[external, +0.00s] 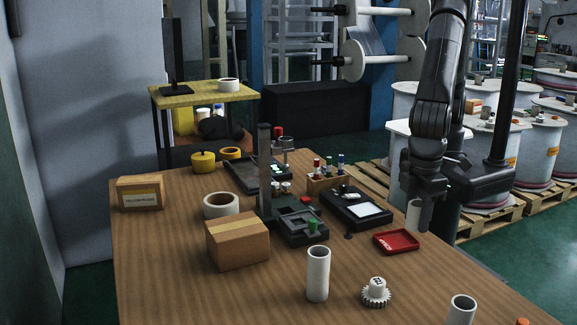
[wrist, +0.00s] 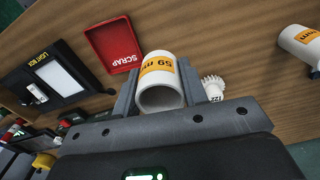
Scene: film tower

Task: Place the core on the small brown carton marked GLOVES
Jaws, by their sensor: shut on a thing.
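My gripper (external: 416,200) is shut on a white core (wrist: 160,78) with an orange label reading 59 mm. The core also shows below the gripper in the external view (external: 413,216), near the right edge of the wooden table and behind the red tray. In the wrist view it sits between the two grey fingers (wrist: 158,92). Two brown cartons are on the table in the external view. The nearer carton (external: 238,244) has no readable marking from here. The smaller carton (external: 140,193) at the far left has a pale label that does not clearly read GLOVES.
A red SCRAP tray (external: 396,241), a light box (external: 357,208) and a dark stand (external: 265,175) are on the table (external: 180,275). Other white cores (external: 318,275) (external: 461,311) and a white gear (external: 376,293) stand nearer. A wide roll (external: 221,205) sits behind the nearer carton.

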